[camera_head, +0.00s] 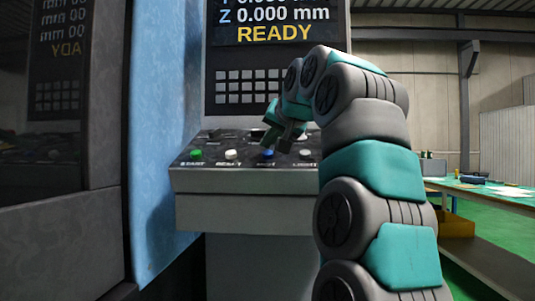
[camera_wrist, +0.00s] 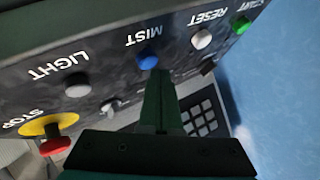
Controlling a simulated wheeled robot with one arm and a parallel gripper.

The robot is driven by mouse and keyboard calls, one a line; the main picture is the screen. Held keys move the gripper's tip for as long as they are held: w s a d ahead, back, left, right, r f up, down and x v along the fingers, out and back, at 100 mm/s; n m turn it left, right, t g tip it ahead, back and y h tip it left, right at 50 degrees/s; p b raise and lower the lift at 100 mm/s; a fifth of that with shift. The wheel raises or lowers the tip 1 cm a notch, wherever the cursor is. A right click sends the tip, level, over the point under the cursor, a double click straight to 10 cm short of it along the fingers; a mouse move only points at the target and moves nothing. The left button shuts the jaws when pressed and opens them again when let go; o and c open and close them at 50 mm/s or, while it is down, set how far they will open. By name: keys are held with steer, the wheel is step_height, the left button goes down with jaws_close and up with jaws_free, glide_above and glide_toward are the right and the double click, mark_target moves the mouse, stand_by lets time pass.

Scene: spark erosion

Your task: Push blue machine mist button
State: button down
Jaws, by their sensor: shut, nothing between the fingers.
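The blue mist button (camera_head: 267,154) is on the sloped control panel of the blue machine, between a white and a grey button. In the wrist view the blue button (camera_wrist: 148,61) sits below the upside-down word MIST. My gripper (camera_head: 272,142) is shut and empty, with its fingertips just above and behind the button in the head view. In the wrist view the closed fingers (camera_wrist: 157,78) point at the button and end right at its near edge. I cannot tell whether they touch it.
On the panel (camera_head: 245,184) are a green start button (camera_head: 197,154), a white reset button (camera_head: 231,155) and a grey light button (camera_wrist: 77,86). A red stop button (camera_wrist: 55,145) on yellow is in the wrist view. A screen (camera_head: 272,22) reading READY is above. A workbench (camera_head: 485,190) stands at right.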

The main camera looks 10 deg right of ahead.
steer(key=shift+f, duration=0.2)
steer(key=shift+w+f, duration=0.2)
steer(key=shift+f, duration=0.05)
stand_by(0.6)
steer(key=shift+r, duration=0.1)
steer(key=shift+s+r+p, duration=0.3)
steer(key=shift+r+p, duration=0.05)
steer(key=shift+r, duration=0.2)
steer(key=shift+r, duration=0.1)
steer(key=r+p, duration=0.1)
steer(key=s+r+p, duration=0.1)
steer(key=r, duration=0.1)
steer(key=s+r+p, duration=0.1)
steer(key=r+p, duration=0.1)
steer(key=shift+s+a+r, duration=0.15)
steer(key=shift+s+a, duration=0.1)
steer(key=shift+a, duration=0.15)
